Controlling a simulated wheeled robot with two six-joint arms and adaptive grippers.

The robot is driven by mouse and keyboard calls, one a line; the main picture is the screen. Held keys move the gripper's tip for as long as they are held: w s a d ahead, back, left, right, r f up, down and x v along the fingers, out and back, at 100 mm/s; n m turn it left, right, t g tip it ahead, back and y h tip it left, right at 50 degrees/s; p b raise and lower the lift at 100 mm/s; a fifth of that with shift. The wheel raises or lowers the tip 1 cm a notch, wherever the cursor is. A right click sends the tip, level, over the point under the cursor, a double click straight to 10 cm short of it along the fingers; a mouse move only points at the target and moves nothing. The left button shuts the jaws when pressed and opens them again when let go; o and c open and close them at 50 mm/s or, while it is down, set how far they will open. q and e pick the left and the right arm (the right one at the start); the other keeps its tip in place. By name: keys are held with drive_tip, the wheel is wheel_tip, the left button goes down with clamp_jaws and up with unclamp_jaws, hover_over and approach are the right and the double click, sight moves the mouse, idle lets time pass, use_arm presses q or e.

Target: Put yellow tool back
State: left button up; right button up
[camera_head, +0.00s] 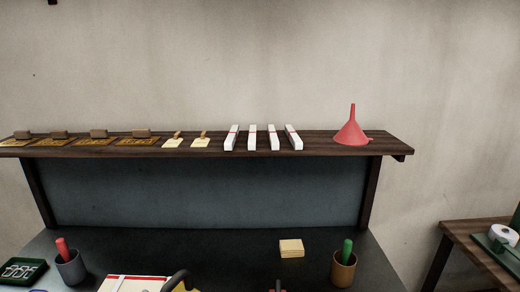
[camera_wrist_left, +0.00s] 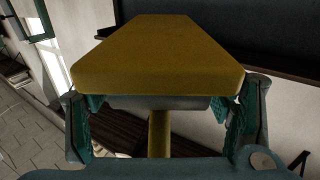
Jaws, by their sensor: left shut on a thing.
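The yellow tool (camera_wrist_left: 157,57) fills the upper middle of the left wrist view. It has a broad flat head, narrower at the far end, and a yellow rod-like handle (camera_wrist_left: 159,132) below it. My left gripper (camera_wrist_left: 165,115) has its two teal-padded fingers on either side of the tool and is shut on it. At the bottom edge of the head view a bit of yellow (camera_head: 183,288) shows beside a dark curved part; I cannot tell if it is this tool. My right gripper cannot be made out.
A wooden shelf (camera_head: 318,150) holds brown blocks on mats, two cream flat tools (camera_head: 201,141), several white bars (camera_head: 252,138) and a red funnel (camera_head: 351,128). Below stand a grey cup (camera_head: 71,268), a tan cup (camera_head: 343,270) and a light block (camera_head: 291,248). A side table (camera_head: 470,235) is at right.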

use_arm(q)
drive_tip(key=shift+s+f, duration=0.55)
drive_tip(key=shift+f, duration=0.3)
